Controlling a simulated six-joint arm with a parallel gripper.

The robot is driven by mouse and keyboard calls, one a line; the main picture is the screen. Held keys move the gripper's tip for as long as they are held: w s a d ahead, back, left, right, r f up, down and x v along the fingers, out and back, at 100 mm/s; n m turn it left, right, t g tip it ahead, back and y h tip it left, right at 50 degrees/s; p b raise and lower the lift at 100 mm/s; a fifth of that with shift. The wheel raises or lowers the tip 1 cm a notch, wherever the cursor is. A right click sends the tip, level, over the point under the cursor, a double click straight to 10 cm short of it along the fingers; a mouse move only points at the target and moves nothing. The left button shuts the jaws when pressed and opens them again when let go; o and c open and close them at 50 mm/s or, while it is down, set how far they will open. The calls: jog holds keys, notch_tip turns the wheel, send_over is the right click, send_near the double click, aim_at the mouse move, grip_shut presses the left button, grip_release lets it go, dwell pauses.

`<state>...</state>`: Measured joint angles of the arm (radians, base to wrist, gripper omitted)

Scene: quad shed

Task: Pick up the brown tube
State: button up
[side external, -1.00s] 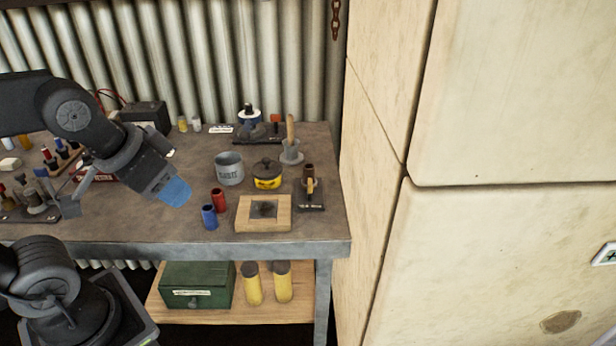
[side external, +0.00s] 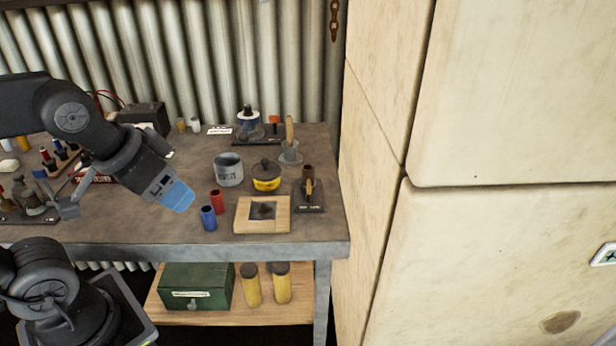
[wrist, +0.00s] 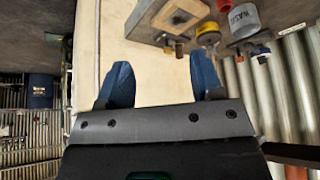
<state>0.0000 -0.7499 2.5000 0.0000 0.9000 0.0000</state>
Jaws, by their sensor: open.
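The brown tube (side external: 308,171) stands near the right end of the bench, at the back of a small dark stand (side external: 312,205). In the wrist view a small brown shape that looks like the tube (wrist: 179,50) shows beyond the fingers, near the bench edge. My gripper (side external: 180,199) has blue fingers and hangs above the bench, left of the tube and well apart from it. In the wrist view my gripper (wrist: 162,78) has its fingers spread with nothing between them.
A red tube (side external: 217,201) and a blue tube (side external: 208,218) stand just right of my gripper. A grey mug (side external: 229,170), a yellow pot (side external: 266,177) and a wooden frame (side external: 262,226) lie between it and the brown tube. A tall pale wall (side external: 375,200) closes the right side.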

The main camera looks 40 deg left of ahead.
jog(key=shift+r, duration=0.1)
jog(key=w+r+n+g, duration=0.1)
jog(key=w+r+n, duration=0.3)
jog(key=w, duration=0.4)
jog(key=n+g, duration=0.5)
jog(key=n, duration=0.8)
send_over(308, 174)
jog(key=a, duration=0.1)
notch_tip(308, 174, down, 8)
jog(key=f, duration=0.8)
jog(key=shift+w, duration=0.3)
jog(key=shift+w+f, duration=0.15)
jog(key=shift+f, duration=1.15)
jog(key=shift+w+f, duration=0.1)
jog(key=shift+f, duration=1.2)
jog(key=shift+c, duration=0.3)
